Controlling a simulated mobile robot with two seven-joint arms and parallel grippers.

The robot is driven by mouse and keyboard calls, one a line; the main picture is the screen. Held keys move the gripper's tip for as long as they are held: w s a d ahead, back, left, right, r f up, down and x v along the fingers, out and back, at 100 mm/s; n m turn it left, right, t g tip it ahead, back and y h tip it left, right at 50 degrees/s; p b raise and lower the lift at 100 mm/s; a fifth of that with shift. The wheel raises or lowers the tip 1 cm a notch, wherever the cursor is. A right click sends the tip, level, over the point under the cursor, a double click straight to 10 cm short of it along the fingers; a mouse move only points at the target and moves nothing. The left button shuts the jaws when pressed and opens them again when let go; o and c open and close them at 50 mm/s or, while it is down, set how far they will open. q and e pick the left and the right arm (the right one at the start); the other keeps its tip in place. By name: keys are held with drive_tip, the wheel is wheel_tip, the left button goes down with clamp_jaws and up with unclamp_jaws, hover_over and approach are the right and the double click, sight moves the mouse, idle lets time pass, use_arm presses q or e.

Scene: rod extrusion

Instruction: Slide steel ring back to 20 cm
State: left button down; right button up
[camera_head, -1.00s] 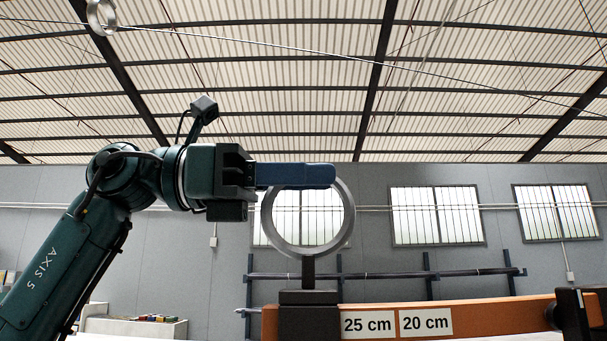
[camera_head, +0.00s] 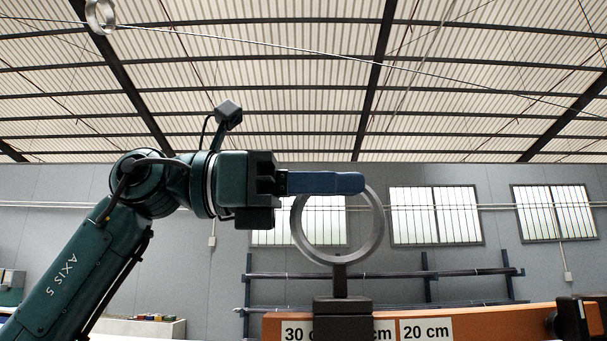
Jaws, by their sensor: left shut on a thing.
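The steel ring (camera_head: 376,235) stands upright on a short dark post, on a black sliding block (camera_head: 342,320) on the orange beam (camera_head: 490,320). My left gripper (camera_head: 345,183) reaches in from the left, its blue fingers shut on the ring's top rim. The block covers much of the middle label and the end of the "30 cm" label (camera_head: 293,331). The "20 cm" label (camera_head: 426,329) is fully visible, to the right of the block. My right gripper is not in view.
A black end piece (camera_head: 575,318) sits at the beam's right end. The beam between the block and that piece is clear. A dark rack (camera_head: 400,274) stands by the back wall. Another metal ring (camera_head: 100,15) shows at the top left with a thin line near it.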

use_arm(q)
drive_tip(key=d+p, duration=0.1)
drive_tip(key=d, duration=0.6)
drive_tip(key=shift+r, duration=0.15)
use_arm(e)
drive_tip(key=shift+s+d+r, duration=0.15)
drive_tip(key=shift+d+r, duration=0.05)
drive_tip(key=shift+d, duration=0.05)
use_arm(q)
drive_tip(key=shift+d, duration=0.1)
drive_tip(key=c, duration=1.5)
unclamp_jaws()
drive_tip(key=shift+d, duration=0.25)
drive_tip(key=shift+a, duration=0.1)
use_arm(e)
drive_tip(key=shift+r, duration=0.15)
use_arm(q)
drive_tip(key=a+b, duration=0.1)
drive_tip(key=a, duration=1)
drive_tip(key=shift+a+b, duration=0.35)
drive_tip(key=shift+a, duration=0.75)
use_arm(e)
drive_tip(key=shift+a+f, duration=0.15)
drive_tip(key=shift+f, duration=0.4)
